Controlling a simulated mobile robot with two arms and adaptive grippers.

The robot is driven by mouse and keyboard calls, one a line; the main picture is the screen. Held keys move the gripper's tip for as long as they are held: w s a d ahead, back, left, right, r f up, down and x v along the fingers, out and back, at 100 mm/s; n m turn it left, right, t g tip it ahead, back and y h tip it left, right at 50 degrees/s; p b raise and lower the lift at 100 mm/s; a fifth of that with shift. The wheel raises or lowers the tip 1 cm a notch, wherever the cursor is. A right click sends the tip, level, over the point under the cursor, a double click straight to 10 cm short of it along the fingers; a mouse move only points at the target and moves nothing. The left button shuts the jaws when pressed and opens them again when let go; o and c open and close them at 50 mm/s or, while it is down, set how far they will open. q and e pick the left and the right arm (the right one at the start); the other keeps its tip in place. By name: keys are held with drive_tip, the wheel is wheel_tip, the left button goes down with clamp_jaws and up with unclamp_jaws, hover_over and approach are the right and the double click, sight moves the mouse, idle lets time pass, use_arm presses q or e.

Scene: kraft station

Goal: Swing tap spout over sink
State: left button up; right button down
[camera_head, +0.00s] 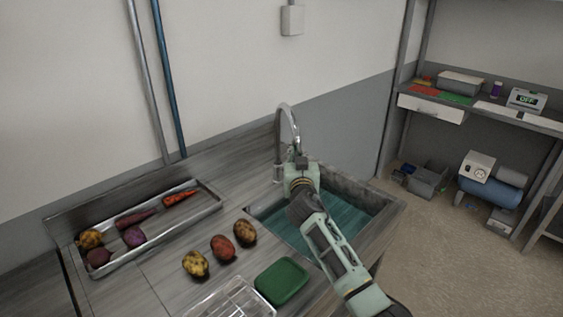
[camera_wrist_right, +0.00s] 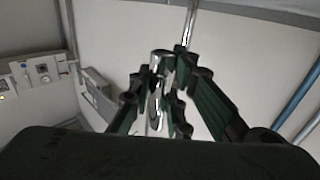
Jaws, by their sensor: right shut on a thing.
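The chrome tap (camera_head: 279,140) stands at the back edge of the sink (camera_head: 262,215), its tall curved spout arching forward and down. My right gripper (camera_head: 297,160) is at the lower end of the spout, above the sink basin. In the right wrist view, the fingers of my right gripper (camera_wrist_right: 160,90) are closed around the shiny spout (camera_wrist_right: 157,62). The fingers hide part of the spout's end. The sink holds teal water (camera_head: 285,232). My left gripper is in neither view.
A metal tray (camera_head: 150,247) with vegetables lies at left. A shelf unit (camera_head: 480,107) stands at right beyond open floor.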

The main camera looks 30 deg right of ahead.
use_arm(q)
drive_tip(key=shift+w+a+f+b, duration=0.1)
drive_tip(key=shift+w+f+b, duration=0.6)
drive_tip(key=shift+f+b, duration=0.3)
use_arm(e)
drive_tip(key=d, duration=0.9)
drive_tip(key=shift+w, duration=0.25)
drive_tip(key=shift+d+f, duration=0.1)
drive_tip(key=c, duration=2)
unclamp_jaws()
drive_tip(key=o, duration=0.4)
drive_tip(key=shift+s+d, duration=0.1)
drive_tip(key=shift+s, duration=0.05)
drive_tip(key=shift+c, duration=0.2)
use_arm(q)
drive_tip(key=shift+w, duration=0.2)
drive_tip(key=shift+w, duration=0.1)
